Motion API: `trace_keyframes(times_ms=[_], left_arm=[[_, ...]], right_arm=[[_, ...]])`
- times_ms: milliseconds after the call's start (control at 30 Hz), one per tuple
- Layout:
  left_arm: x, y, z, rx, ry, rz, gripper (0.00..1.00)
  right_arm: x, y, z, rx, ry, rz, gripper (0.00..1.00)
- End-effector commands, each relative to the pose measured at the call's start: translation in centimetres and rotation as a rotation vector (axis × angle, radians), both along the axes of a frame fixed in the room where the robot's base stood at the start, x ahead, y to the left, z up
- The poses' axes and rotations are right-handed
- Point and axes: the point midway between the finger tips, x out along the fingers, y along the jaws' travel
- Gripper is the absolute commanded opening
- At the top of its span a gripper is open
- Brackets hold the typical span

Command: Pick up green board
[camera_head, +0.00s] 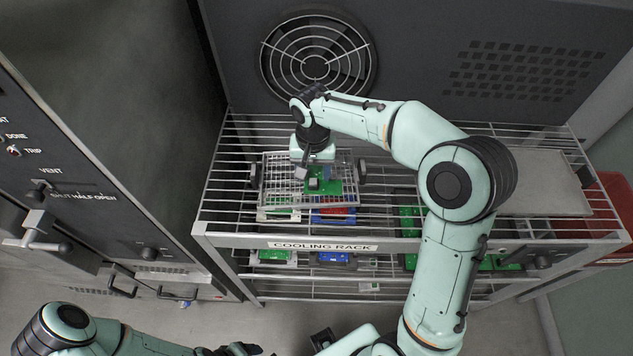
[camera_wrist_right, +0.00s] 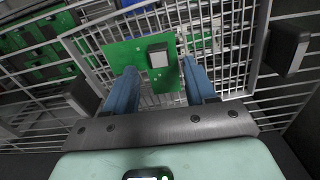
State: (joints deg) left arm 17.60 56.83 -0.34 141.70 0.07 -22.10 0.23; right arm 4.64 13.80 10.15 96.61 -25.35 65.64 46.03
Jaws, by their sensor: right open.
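The green board (camera_head: 327,187) lies in a wire basket (camera_head: 281,196) on the upper shelf of the cooling rack. In the right wrist view the green board (camera_wrist_right: 133,53) carries a pale grey block (camera_wrist_right: 158,54). My right gripper (camera_head: 308,174) reaches down over the basket. In the wrist view its two blue fingers (camera_wrist_right: 160,78) are apart, with part of the board showing between them. I cannot tell whether they touch it. My left arm shows at the bottom left, its gripper (camera_head: 240,350) cut off by the lower edge and unclear.
The cooling rack (camera_head: 300,242) has wire shelves with more green, blue and red boards below. Dark handles (camera_wrist_right: 286,48) stand at the basket's sides. A flat grey tray (camera_head: 540,188) lies on the right of the rack. A fan wall stands behind and an oven at left.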

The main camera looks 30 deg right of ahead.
Motion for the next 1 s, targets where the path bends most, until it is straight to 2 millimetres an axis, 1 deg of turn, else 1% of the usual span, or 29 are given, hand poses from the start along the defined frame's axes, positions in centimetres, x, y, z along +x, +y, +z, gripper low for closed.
trace_keyframes(times_ms=[33,133,233,433,467,500,567,600,867,1000], left_arm=[[0.0,0.0,-0.1,0.000,0.000,0.000,0.68],[-0.1,0.0,-0.2,0.000,0.001,0.000,0.68],[-0.1,0.0,-0.2,0.000,0.001,0.000,0.68],[-0.1,0.0,-0.2,0.000,0.001,0.000,0.68],[-0.1,0.0,-0.2,0.000,0.001,0.000,0.68],[-0.1,0.0,-0.2,0.000,0.001,0.000,0.68],[-0.1,0.0,-0.2,0.000,0.001,0.000,0.68],[-0.1,0.0,-0.2,0.000,0.001,0.000,0.68],[-0.1,0.0,-0.2,0.000,0.001,0.000,0.68],[-0.1,0.0,-0.1,0.000,0.001,0.000,0.68]], right_arm=[[-0.1,0.0,-0.9,0.000,0.004,0.001,0.55],[-0.1,0.0,-2.0,0.001,0.003,-0.001,0.55],[0.0,0.0,-2.5,0.001,0.002,-0.001,0.55],[0.0,0.0,-2.5,0.001,0.001,-0.001,0.55],[0.0,0.0,-2.5,0.001,0.001,-0.001,0.46],[0.0,0.0,-2.5,0.001,0.001,-0.001,0.33],[0.0,0.0,-2.5,0.001,0.001,-0.001,0.13],[0.0,0.0,-2.5,0.001,0.001,-0.001,0.00],[0.0,0.0,-2.4,0.001,-0.001,-0.001,0.00],[0.0,0.0,-2.0,0.000,-0.001,-0.001,0.00]])
